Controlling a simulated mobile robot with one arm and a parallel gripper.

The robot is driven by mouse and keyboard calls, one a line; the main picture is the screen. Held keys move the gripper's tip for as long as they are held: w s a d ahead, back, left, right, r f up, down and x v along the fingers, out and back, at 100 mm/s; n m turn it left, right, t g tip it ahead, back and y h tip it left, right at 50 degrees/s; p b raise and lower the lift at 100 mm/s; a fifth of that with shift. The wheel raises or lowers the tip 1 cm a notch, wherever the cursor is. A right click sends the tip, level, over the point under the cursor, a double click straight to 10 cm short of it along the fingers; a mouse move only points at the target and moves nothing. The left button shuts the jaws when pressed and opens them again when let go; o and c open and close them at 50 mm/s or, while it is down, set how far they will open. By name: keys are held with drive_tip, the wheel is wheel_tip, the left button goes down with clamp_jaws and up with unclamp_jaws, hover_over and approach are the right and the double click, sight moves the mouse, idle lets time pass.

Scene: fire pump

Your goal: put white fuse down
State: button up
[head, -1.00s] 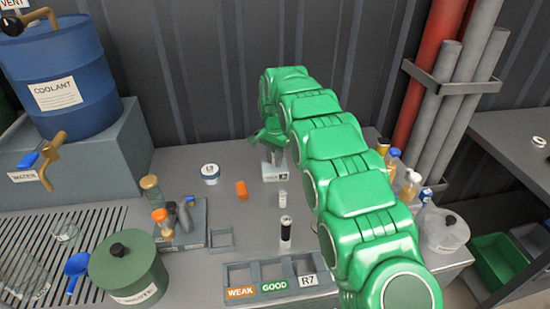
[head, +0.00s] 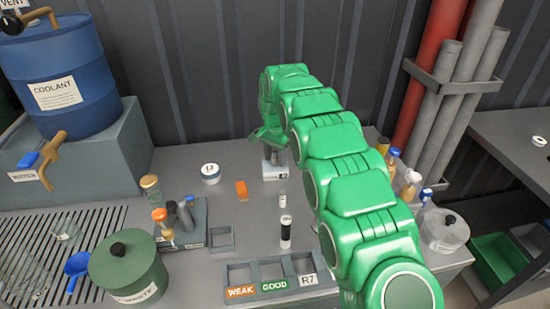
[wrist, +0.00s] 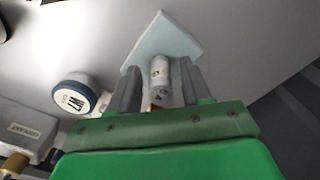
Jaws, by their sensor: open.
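My gripper (wrist: 160,85) is open in the wrist view, one grey finger on each side of a white cylindrical fuse (wrist: 160,68). The fuse is in front of a pale block (wrist: 168,35); whether the fingers touch it, I cannot tell. In the head view my gripper (head: 270,138) is at the far side of the table, just above the small pale block (head: 272,172); the fuse between the fingers is hidden there. Another small white cylinder (head: 282,200) stands in front of the block, and a black-and-white cylinder (head: 286,232) stands nearer.
A three-slot tray (head: 270,272) labelled WEAK, GOOD and R7 lies at the front. Bottles (head: 408,184) stand to the right, behind my arm. The wall is close behind.

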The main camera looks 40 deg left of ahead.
sight(275, 152)
wheel_tip(275, 152, up, 11)
drive_tip(key=shift+f, duration=0.1)
drive_tip(key=shift+r, duration=0.25)
idle(0.3)
